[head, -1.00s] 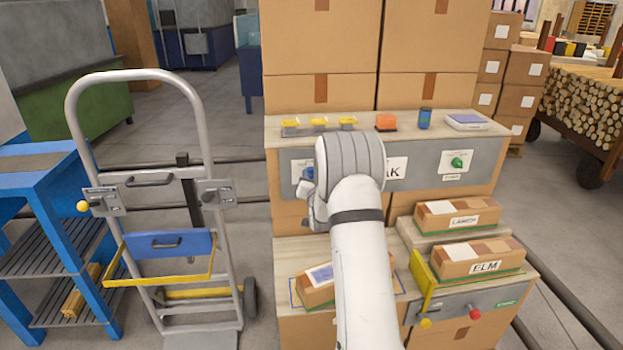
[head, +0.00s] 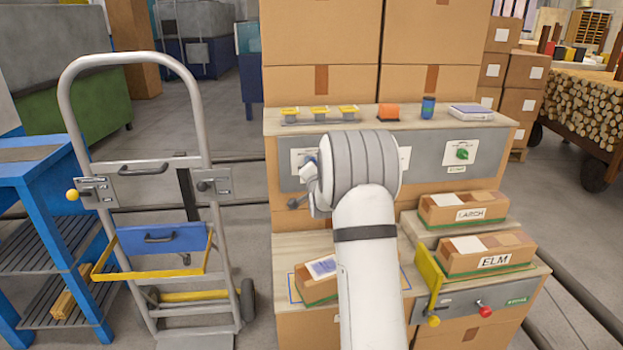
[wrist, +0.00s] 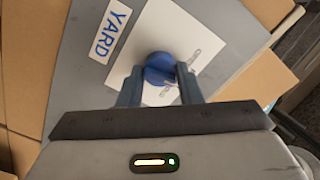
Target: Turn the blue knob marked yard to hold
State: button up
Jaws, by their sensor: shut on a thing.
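The blue knob (wrist: 159,68) sits on a white plate (wrist: 150,35) beside a label reading YARD (wrist: 112,32) in the wrist view. My gripper (wrist: 160,84) is shut on the knob, one finger on each side of it. Small printing on the plate lies close to the knob but is too blurred to read. The knob is mostly hidden there by my gripper.
A green knob (head: 463,153) is at the panel's right. Labelled boxes (head: 490,255) sit lower right. A hand truck (head: 150,170) stands at left.

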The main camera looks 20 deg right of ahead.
jog(key=m+b, duration=0.7)
jog(key=m, duration=0.4)
jog(key=shift+b, duration=0.4)
jog(key=shift+m, duration=0.3)
jog(key=o, duration=1)
jog(key=shift+p+v, duration=0.45)
jog(key=shift+v, duration=3.4)
